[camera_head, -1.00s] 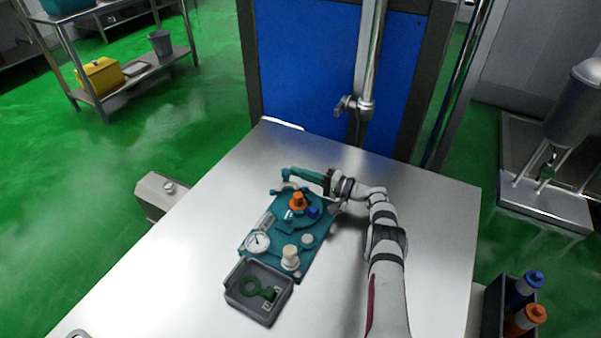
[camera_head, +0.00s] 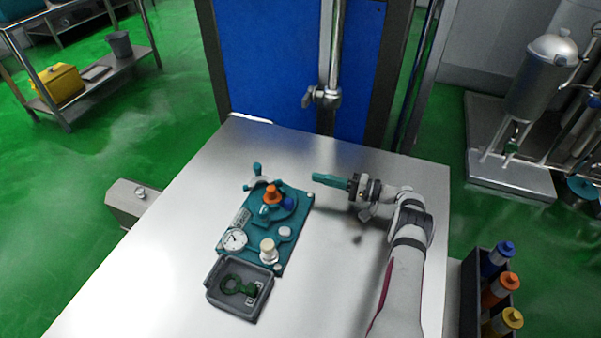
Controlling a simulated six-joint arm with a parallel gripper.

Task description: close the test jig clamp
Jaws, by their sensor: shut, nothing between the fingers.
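The test jig is a teal plate (camera_head: 278,247) on the steel table, left of centre. Its clamp (camera_head: 263,180), pale with teal ends, sits at the plate's far end; one teal end (camera_head: 257,169) points up and away. An orange knobbed part (camera_head: 272,194) stands just in front of the clamp, with a small blue part (camera_head: 288,203) beside it. I cannot tell whether the clamp is fully closed. My gripper (camera_head: 315,178), with teal fingers, is shut and empty, to the right of the clamp and apart from it.
A round gauge (camera_head: 235,239) and a cream knob (camera_head: 268,250) are on the plate's near part. A grey tray (camera_head: 212,291) holding a dark green ring stands in front. The table's right side is clear apart from my arm. A bottle rack (camera_head: 470,300) stands beyond the right edge.

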